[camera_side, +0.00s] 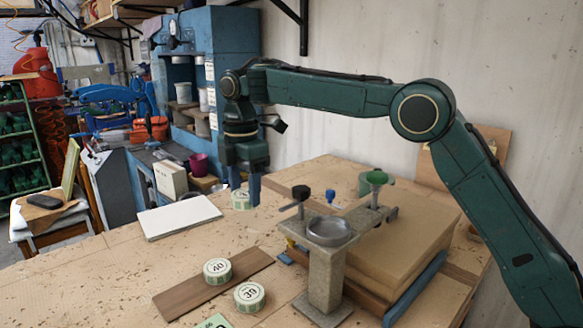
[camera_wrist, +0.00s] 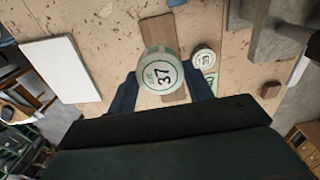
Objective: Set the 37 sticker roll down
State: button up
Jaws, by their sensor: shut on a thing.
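My gripper (camera_side: 245,188) points down and is shut on the 37 sticker roll, a pale roll with a green-edged label. The 37 roll (camera_wrist: 160,76) fills the space between the blue fingers (camera_wrist: 160,92) in the wrist view, its number facing the camera. It also shows in the side view (camera_side: 240,200), partly covered by a finger, apparently held above the table. A brown wooden strip (camera_side: 180,298) lies on the table, with the 40 roll (camera_side: 217,271) on it. In the wrist view the 37 roll overlaps the strip (camera_wrist: 157,29); the 40 roll is not visible there.
The 39 roll (camera_side: 249,297) lies on the table beside the strip, near a green card (camera_side: 214,321). A white board (camera_side: 179,217) lies at the left. A stand with a round metal cup (camera_side: 328,230) and a large brown block (camera_side: 400,240) take up the right.

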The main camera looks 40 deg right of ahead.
notch_tip(320, 180, down, 10)
jog(key=shift+f, duration=0.1)
dwell(0.4)
jog(key=shift+f, duration=2.05)
jog(key=shift+f, duration=0.1)
jog(key=o, duration=1)
jog(key=shift+c, duration=0.2)
notch_tip(320, 180, up, 12)
jog(key=shift+f, duration=0.2)
jog(key=shift+r, duration=0.35)
